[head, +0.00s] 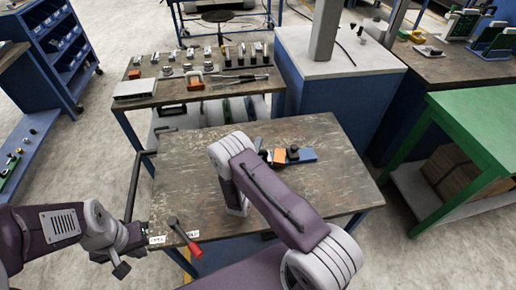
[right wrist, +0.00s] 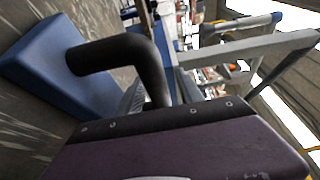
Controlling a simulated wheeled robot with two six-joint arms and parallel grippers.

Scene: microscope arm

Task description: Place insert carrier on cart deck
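A blue carrier (head: 302,155) with orange and black pieces on it lies on the worn brown cart deck (head: 320,190), towards the back; my right arm partly covers the deck in front of it. A blue block, probably the carrier (right wrist: 50,60), shows beside a thick black bent bar (right wrist: 125,55) in the right wrist view. My left gripper (head: 132,240) is at the deck's front left corner, close to the lower end of the black cart handle (head: 135,185); its fingers are too small and dark to read. My right gripper's fingers are not visible in either view.
A red-handled tool (head: 184,236) lies at the deck's front left edge beside small white labels. A bench with several metal parts (head: 200,85) stands behind. A blue cabinet (head: 325,105) is behind right, and a green table (head: 475,125) at right. The deck's right part is clear.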

